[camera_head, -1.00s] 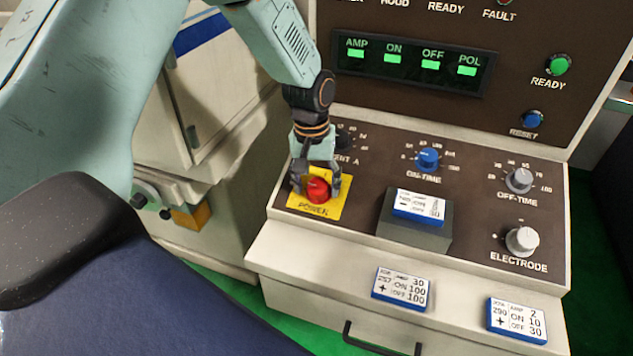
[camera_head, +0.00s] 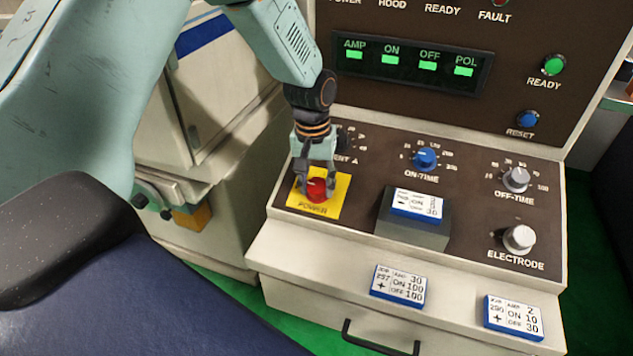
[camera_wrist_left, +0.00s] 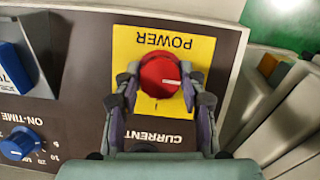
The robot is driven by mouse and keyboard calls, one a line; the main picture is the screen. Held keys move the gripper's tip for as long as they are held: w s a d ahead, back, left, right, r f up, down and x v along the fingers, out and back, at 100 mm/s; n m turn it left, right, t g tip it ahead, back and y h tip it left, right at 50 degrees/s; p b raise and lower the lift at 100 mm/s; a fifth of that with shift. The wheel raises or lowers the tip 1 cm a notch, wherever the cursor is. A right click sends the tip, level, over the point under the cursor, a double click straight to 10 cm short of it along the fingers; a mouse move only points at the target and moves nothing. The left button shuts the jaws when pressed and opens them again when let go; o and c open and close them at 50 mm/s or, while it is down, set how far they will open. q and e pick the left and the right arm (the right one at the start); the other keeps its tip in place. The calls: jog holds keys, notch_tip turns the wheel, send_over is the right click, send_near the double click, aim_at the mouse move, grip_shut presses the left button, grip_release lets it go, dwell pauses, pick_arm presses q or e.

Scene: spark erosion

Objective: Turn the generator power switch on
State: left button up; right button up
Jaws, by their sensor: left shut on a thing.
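The generator power switch (camera_head: 317,190) is a red round knob on a yellow plate (camera_head: 332,208) marked POWER, at the left front of the control panel. My left gripper (camera_head: 318,184) reaches down from above and is shut on the knob, with a finger on each side. In the left wrist view the red knob (camera_wrist_left: 160,76) sits between the fingertips of my left gripper (camera_wrist_left: 160,88). A white mark on the knob points to the right there. The display (camera_head: 410,63) shows green lit bars under AMP, ON, OFF and POL. My right gripper is not in view.
Right of the switch are the blue ON-TIME knob (camera_head: 425,159), the grey OFF-TIME knob (camera_head: 515,180) and the ELECTRODE knob (camera_head: 519,239). A job card (camera_head: 417,204) rests on a dark block. Two more cards (camera_head: 398,286) (camera_head: 513,317) lie on the front ledge.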

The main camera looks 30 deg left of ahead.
pick_arm(q)
jog(key=m+y+p, duration=0.1)
jog(key=m+p, duration=0.1)
jog(key=m, duration=0.1)
jog(key=shift+d+m, duration=0.1)
jog(key=shift+m, duration=0.3)
jog(key=m+y+p, duration=0.1)
jog(key=m, duration=0.1)
jog(key=shift+m, duration=0.3)
jog(key=shift+f+m+y, duration=0.1)
jog(key=shift+m+y, duration=0.4)
jog(key=shift+m, duration=0.3)
jog(key=shift+s+d+f+m+y, duration=0.1)
jog(key=shift+m+y, duration=0.2)
jog(key=shift+m, duration=0.6)
jog(key=m+b, duration=0.1)
jog(key=m, duration=0.1)
jog(key=shift+f+m+t+y, duration=0.1)
jog(key=shift+m+t+y, duration=0.2)
jog(key=shift+t, duration=0.1)
jog(key=shift+s+m+t+y+b, duration=0.1)
jog(key=shift+m+t+y+b, duration=0.4)
jog(key=shift+m+b, duration=1.75)
